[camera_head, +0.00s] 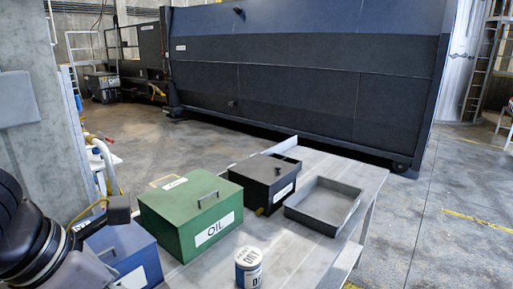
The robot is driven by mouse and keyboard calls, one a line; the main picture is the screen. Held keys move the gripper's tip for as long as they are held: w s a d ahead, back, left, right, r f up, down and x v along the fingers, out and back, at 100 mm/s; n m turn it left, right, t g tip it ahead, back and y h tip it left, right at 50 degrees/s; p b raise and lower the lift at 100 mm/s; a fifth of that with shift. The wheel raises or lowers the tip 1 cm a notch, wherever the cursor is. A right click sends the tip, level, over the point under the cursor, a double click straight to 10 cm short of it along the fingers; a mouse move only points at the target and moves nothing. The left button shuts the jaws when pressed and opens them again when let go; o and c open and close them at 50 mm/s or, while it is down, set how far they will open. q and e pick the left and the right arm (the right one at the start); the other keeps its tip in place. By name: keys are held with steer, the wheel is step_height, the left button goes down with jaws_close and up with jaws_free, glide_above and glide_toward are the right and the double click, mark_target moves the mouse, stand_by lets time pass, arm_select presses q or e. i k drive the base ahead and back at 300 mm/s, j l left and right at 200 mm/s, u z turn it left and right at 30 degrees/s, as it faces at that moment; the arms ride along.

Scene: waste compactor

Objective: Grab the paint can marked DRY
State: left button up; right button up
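The paint can (249,270) stands upright at the table's front edge of the picture, a small blue and white can with a pale top. "DRY" reads on it, and more lettering on its side is cut off by the bottom edge. My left arm comes in from the left, dark and close to the camera. Its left gripper (92,222) is over the blue box, to the left of the can and apart from it. Its fingers are not clear enough to tell open from shut. My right gripper is not in view.
On the grey table (285,240) are a green box marked OIL (180,210), a blue box (128,250), a black box (262,180) and an empty grey tray (322,205). A large dark compactor (310,80) stands behind. Table surface right of the can is clear.

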mark_target(248, 259)
steer(key=k+l, duration=0.1)
steer(key=l, duration=2.5)
steer(key=k, duration=0.05)
